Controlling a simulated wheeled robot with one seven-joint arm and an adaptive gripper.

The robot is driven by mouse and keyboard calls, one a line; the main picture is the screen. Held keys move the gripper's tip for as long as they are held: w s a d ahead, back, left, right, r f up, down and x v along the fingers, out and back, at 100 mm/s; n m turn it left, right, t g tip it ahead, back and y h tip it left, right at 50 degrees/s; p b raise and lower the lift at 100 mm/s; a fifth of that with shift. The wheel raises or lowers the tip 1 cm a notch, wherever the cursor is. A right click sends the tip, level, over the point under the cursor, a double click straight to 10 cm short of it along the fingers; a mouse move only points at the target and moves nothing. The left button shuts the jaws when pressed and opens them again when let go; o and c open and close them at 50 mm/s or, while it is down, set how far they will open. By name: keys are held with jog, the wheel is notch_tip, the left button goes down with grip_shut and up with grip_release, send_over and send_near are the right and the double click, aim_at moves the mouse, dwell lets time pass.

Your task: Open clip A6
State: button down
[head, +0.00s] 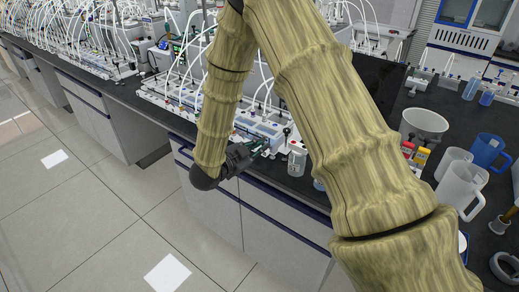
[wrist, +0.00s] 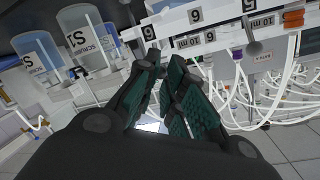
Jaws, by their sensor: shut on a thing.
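My gripper (head: 256,148) is at the front edge of the bench, by the near end of a white reactor unit (head: 258,127). In the wrist view its two dark fingers with green pads (wrist: 166,66) come together at the labelled front of the unit. They are shut on a small part there, taken as clip A6, which the fingertips almost wholly hide. Several tags (wrist: 195,15) beside the tips read as 9 or an upside-down 6. A dark-knobbed lever (wrist: 253,49) stands to the right of the fingers, apart from them.
Clear bottles with printed labels (wrist: 84,27) stand close to the left of the fingers in the wrist view. White tubes (wrist: 240,95) hang at the right. In the head view, a white bowl (head: 424,124), a blue jug (head: 487,152) and clear jugs (head: 460,187) stand on the right bench.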

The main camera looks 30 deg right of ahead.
dwell(0.4)
jog(key=c, duration=1.5)
grip_release()
jog(key=shift+o, duration=0.2)
jog(key=shift+a, duration=0.1)
jog(key=v, duration=1.2)
jog(key=shift+f, duration=0.15)
